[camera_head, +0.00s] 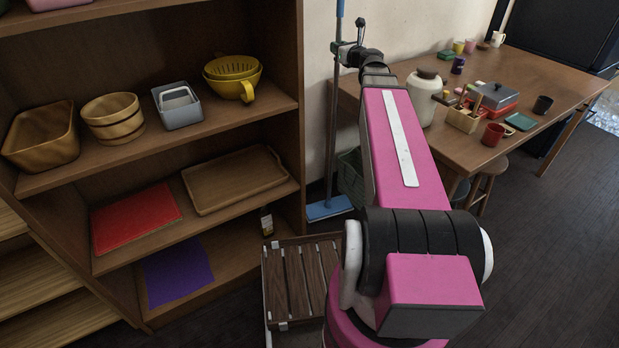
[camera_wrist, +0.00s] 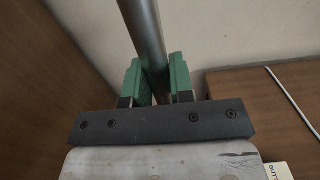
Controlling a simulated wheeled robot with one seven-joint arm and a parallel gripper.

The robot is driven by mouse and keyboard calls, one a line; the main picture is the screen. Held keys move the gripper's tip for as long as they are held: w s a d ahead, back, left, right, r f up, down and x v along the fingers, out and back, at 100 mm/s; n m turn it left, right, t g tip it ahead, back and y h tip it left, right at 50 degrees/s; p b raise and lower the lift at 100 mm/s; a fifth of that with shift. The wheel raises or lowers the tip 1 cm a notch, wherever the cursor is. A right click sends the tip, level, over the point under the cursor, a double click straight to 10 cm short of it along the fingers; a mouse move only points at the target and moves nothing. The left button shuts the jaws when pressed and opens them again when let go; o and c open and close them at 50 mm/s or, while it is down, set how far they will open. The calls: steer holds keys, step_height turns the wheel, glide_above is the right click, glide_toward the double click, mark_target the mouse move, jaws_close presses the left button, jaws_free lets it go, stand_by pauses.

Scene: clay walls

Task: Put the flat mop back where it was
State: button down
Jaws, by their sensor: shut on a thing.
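The flat mop (camera_head: 329,208) stands upright between the shelf unit and the table, in front of the wall. Its blue flat head is low down by the floor, and its grey handle rises to a blue upper end at the top edge of the head view. My gripper (camera_head: 345,46) is at the upper part of the handle. In the wrist view the grey handle (camera_wrist: 143,35) runs between the green finger pads of my gripper (camera_wrist: 155,82), which is shut on it. I cannot tell whether the mop head touches the floor.
A wooden shelf unit (camera_head: 302,110) stands left of the mop, with a red mat (camera_head: 135,217), a tray and several containers. A table (camera_head: 545,68) with a white jar (camera_head: 423,95) and cups is right. A green basket (camera_head: 350,175) and a slatted wooden piece (camera_head: 298,280) are near the mop head.

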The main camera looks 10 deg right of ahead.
steer(key=shift+s+d+n+g+y, duration=1)
steer(key=shift+s+n+g+y, duration=2.75)
steer(key=shift+s, duration=1.5)
steer(key=w+a, duration=0.5)
steer(key=w, duration=0.3)
steer(key=w+a, duration=0.6)
steer(key=w, duration=0.3)
step_height(320, 180, down, 8)
steer(key=shift+s+r+m+t+y, duration=0.25)
steer(key=shift+m+t+y, duration=0.1)
steer(key=shift+t, duration=0.1)
steer(key=c, duration=1)
jaws_free()
steer(key=shift+f, duration=0.1)
